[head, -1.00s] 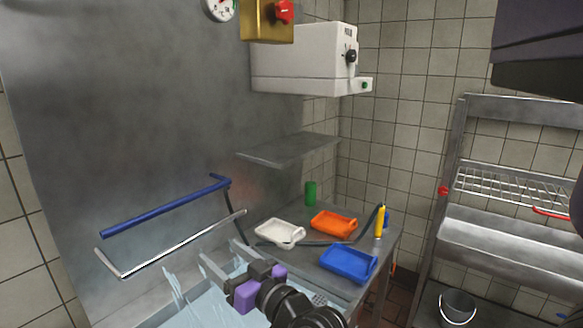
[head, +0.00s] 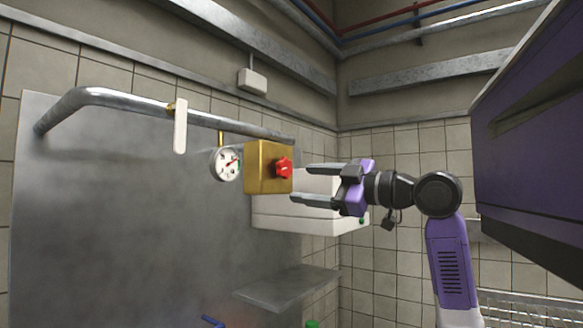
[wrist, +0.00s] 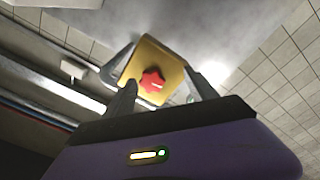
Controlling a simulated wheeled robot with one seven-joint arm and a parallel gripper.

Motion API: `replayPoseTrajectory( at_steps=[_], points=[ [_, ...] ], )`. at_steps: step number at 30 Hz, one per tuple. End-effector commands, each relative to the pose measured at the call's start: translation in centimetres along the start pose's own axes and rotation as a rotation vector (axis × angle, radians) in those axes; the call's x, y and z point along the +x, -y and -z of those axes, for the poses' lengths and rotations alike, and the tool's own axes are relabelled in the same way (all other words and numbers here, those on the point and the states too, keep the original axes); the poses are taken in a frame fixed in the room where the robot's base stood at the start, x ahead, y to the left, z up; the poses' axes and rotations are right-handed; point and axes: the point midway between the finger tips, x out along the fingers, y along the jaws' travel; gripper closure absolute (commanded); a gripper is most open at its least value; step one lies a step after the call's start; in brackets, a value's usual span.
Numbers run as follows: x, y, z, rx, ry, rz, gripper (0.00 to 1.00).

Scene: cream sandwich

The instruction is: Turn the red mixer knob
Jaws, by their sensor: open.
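The red mixer knob (head: 283,168) sits on the right face of a gold box (head: 262,180) on the wall, in the middle of the head view. My gripper (head: 298,184) is open and level with the knob, to its right. The fingertips point at the knob, one a little above and one below it, and look just short of it. In the wrist view the knob (wrist: 152,82) lies between the two open fingers, in front of the gold box (wrist: 150,58). Whether the fingers touch anything cannot be told.
A dial gauge (head: 226,164) is left of the gold box, with a steel pipe (head: 130,98) and white lever (head: 181,126) further left. A white machine (head: 315,218) is behind and below. A purple-sided hood (head: 520,150) is at right. A steel shelf (head: 285,287) is below.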

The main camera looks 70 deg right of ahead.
Motion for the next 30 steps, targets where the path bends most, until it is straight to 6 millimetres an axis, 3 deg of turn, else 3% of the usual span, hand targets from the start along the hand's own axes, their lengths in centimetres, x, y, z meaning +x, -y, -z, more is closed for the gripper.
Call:
replayPoseTrajectory(
  at_steps=[3,9,22,30],
  points=[
    [-1.6,-1.7,1.9,-0.092,0.040,0.021,0.34],
    [-2.2,-2.5,2.8,-0.146,0.070,0.042,0.34],
    [3.7,-2.4,2.5,-0.145,0.068,0.043,0.34],
    [5.2,-2.2,2.2,-0.146,0.069,0.041,0.34]
  ],
)
